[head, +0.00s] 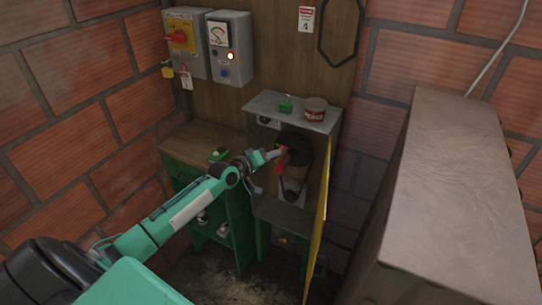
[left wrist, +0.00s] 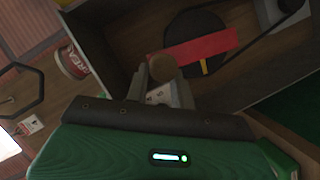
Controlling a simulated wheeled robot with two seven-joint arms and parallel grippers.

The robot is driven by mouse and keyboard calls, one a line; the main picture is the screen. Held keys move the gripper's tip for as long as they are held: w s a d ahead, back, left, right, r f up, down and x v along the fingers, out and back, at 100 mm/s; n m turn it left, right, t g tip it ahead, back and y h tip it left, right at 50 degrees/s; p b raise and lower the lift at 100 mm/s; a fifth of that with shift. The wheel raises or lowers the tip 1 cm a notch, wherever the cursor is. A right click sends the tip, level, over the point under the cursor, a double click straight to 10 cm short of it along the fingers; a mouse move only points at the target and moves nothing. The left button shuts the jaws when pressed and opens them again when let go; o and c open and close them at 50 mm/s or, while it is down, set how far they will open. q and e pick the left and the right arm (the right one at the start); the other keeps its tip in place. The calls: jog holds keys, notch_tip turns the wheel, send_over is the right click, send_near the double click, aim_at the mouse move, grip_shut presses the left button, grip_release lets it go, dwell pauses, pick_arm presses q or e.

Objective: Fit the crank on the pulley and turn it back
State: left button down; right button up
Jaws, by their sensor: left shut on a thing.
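The crank has a red arm (head: 281,162) and a round brown handle (left wrist: 163,68). The black pulley (head: 300,150) is inside an open grey cabinet, and it also shows in the left wrist view (left wrist: 190,30). The red arm (left wrist: 205,47) lies across the pulley's face in the left wrist view; I cannot tell whether it is seated on the shaft. A small yellow mark (left wrist: 204,67) shows beside the red arm. My left gripper (head: 271,156) reaches into the cabinet opening and is shut on the crank's handle. My right gripper is not in view.
The yellow cabinet door (head: 319,235) stands open to the right. A tin (head: 315,109) and a green padlock (head: 286,104) sit on the cabinet top (head: 262,104). A wooden-topped green bench (head: 190,143) stands left. A large grey box (head: 445,190) fills the right. Control boxes hang behind.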

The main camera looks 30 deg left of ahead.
pick_arm(q)
jog(key=shift+s+r+p, duration=0.1)
jog(key=shift+s+p, duration=0.4)
jog(key=shift+s, duration=0.2)
dwell(0.4)
jog(key=shift+s+p, duration=0.45)
jog(key=shift+s, duration=0.4)
jog(key=shift+d, duration=0.1)
jog(key=shift+s+p, duration=0.55)
jog(key=shift+s, duration=0.8)
